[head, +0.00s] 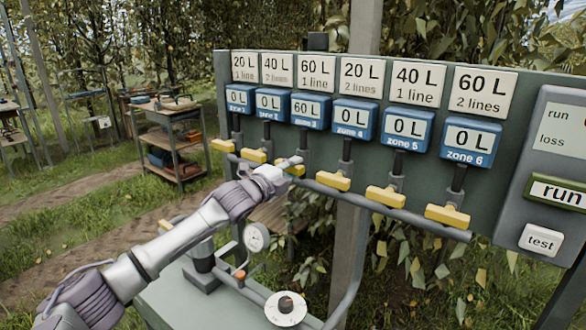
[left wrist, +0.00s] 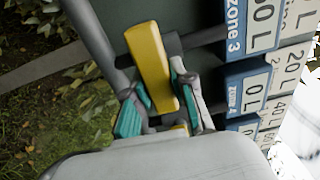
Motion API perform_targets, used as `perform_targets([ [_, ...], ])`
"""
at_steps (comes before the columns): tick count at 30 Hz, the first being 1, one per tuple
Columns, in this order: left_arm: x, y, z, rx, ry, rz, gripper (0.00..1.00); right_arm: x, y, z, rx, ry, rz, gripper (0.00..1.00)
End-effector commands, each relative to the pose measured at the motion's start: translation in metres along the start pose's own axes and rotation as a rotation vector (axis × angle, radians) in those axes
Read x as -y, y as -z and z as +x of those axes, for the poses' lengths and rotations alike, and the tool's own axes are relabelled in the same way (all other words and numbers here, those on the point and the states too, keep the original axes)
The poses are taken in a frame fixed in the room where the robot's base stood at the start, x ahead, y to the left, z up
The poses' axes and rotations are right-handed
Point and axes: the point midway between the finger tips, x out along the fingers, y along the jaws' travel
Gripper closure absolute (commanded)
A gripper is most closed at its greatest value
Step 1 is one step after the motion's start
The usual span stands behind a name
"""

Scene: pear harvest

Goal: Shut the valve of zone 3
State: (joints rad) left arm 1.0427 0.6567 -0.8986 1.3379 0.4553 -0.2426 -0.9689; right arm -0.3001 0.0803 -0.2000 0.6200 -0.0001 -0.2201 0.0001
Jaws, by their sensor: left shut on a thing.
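The zone 3 label (head: 310,109) on the panel reads 60 L. Its valve has a yellow handle (left wrist: 148,55), mostly hidden in the head view behind my left gripper (head: 287,166). In the left wrist view, the handle lies between the teal-padded fingers of my left gripper (left wrist: 160,108), which is shut on its lower end. There the handle lies across the stem that leads to the zone 3 label (left wrist: 236,28). My right gripper is not in view.
The zone 2 handle (head: 257,156) is close on the left and the zone 4 handle (head: 333,181) on the right. A gauge (head: 257,237), pipes and a dial (head: 286,308) sit below my arm. A run button (head: 558,193) is at the right.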

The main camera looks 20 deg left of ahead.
Motion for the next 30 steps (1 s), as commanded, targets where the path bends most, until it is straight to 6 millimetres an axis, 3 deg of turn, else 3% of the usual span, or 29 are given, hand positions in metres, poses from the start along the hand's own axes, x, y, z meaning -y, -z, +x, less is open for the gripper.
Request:
perform_targets([
  [2, -0.003, 0.001, 0.0, -0.001, -0.004, 0.004, 1.0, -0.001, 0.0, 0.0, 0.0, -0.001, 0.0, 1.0],
  [3, -0.003, 0.001, 0.0, -0.001, -0.004, 0.004, 0.75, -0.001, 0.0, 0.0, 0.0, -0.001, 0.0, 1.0],
  [8, -0.002, 0.001, 0.0, -0.001, -0.004, 0.003, 0.5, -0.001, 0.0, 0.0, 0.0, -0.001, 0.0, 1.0],
  [20, -0.002, -0.001, -0.007, 0.001, -0.003, 0.001, 0.5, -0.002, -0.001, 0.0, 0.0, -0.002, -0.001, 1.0],
  [30, -0.003, 0.0, -0.074, 0.0, -0.005, 0.003, 0.5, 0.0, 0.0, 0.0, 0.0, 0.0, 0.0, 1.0],
])
